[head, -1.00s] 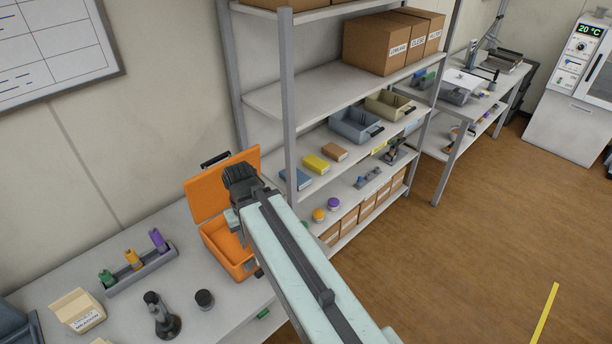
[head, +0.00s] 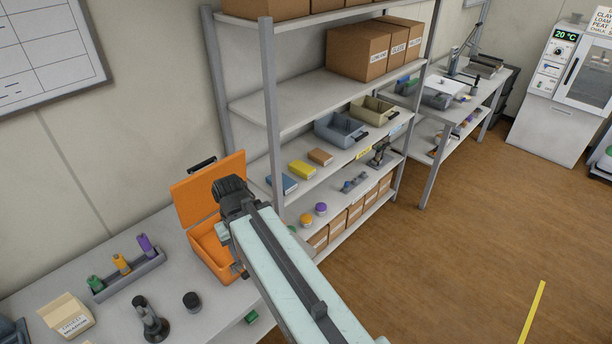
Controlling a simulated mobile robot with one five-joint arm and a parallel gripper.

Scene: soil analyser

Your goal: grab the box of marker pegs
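No box in view carries a legible label naming marker pegs, so I cannot tell which one it is. Small blue (head: 283,184), yellow (head: 302,170) and brown-orange (head: 320,157) boxes lie in a row on a middle shelf. My gripper (head: 232,193) is at the end of my pale arm, to the left of these boxes and in front of the open orange case (head: 206,240) in the picture. Its fingers are dark and small, and I cannot tell whether they are open or shut. My arm hides part of the case and the bench.
The grey shelf unit (head: 270,120) has upright posts and cardboard cartons (head: 362,52) above. Grey (head: 340,129) and beige (head: 372,110) bins stand right of the small boxes. The brown floor (head: 450,240) is clear at right.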

